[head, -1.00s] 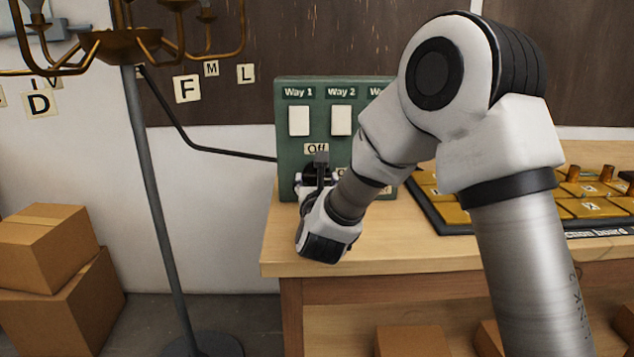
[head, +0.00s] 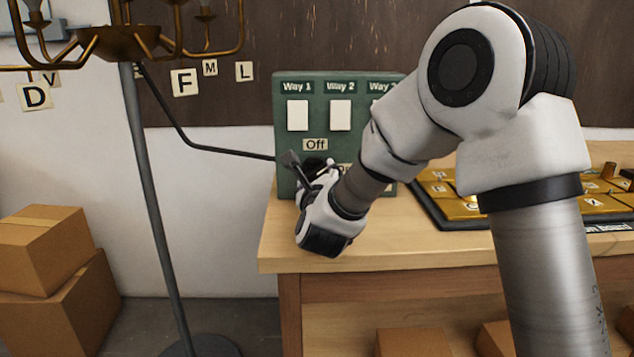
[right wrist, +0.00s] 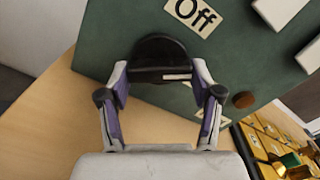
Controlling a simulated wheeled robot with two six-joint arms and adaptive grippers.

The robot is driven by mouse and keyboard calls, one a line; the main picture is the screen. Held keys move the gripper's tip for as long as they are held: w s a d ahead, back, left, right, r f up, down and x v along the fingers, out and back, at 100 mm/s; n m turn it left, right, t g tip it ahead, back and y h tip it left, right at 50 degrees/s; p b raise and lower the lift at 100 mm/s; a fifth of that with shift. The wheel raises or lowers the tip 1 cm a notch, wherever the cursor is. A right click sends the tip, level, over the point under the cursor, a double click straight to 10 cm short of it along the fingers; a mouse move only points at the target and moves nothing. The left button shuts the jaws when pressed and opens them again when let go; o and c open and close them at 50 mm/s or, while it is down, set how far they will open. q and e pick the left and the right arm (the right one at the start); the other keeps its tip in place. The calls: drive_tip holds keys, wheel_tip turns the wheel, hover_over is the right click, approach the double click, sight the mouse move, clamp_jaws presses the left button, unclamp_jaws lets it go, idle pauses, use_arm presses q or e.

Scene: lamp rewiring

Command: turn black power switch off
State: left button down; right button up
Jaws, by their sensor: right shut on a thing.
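The black power switch (head: 313,164) is a round dark knob on the green panel (head: 286,95), just under the "Off" label (head: 315,145). The arm partly hides it in the head view. My right gripper (head: 317,184) is at the panel front, its fingers shut on the switch. In the right wrist view the switch (right wrist: 158,52) sits between the fingertips of the gripper (right wrist: 161,82), and its raised bar runs across from finger to finger. The "Off" label (right wrist: 196,15) looks tilted there, so my wrist is rolled relative to the panel. My left gripper is not in view.
White switches under "Way 1" (head: 298,115) and "Way 2" (head: 340,116) are above the knob. A black cable (head: 220,151) runs from the lamp stand (head: 152,205) to the panel. A gold-tiled board (head: 440,190) lies right on the wooden table (head: 400,252).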

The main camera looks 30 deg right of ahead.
drive_tip(key=n, duration=0.2)
drive_tip(key=shift+n, duration=0.4)
drive_tip(key=n, duration=0.2)
drive_tip(key=shift+r+n, duration=0.15)
drive_tip(key=shift+n, duration=0.25)
drive_tip(key=n+p, duration=0.1)
drive_tip(key=n, duration=0.4)
drive_tip(key=shift+n, duration=0.3)
drive_tip(key=shift+s, duration=0.1)
drive_tip(key=o, duration=1.1)
drive_tip(key=shift+o, duration=0.2)
